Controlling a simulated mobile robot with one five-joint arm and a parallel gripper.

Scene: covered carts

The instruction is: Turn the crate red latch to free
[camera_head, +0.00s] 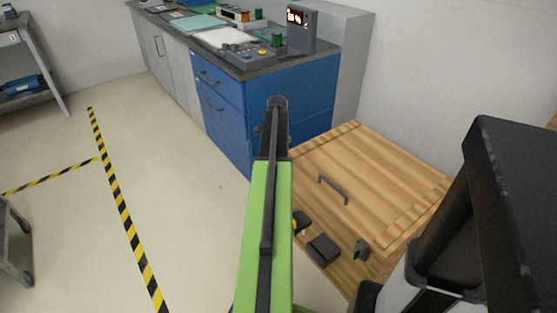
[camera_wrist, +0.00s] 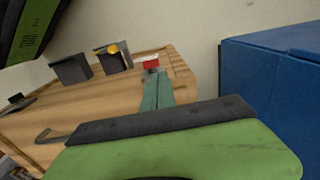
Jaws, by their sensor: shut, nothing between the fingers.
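The wooden crate (camera_head: 400,185) stands on the right in the head view, with a dark bar handle on its lid. In the wrist view, the crate (camera_wrist: 95,98) fills the middle left. The red latch (camera_wrist: 151,63) shows there as a small red piece with a pale top near the crate's far edge. My gripper (camera_wrist: 152,74) shows as two teal fingers shut together and empty. Their tips are just below the red latch in the picture; I cannot tell whether they touch it. In the head view my green arm hides the gripper and the red latch.
Two dark blocks (camera_wrist: 70,68) stand on the crate beside the red latch, one with a yellow knob (camera_wrist: 112,49). A blue cabinet (camera_head: 224,110) with a cluttered worktop stands behind the crate. A wall borders the right. Open floor (camera_head: 185,220) with striped tape lies left.

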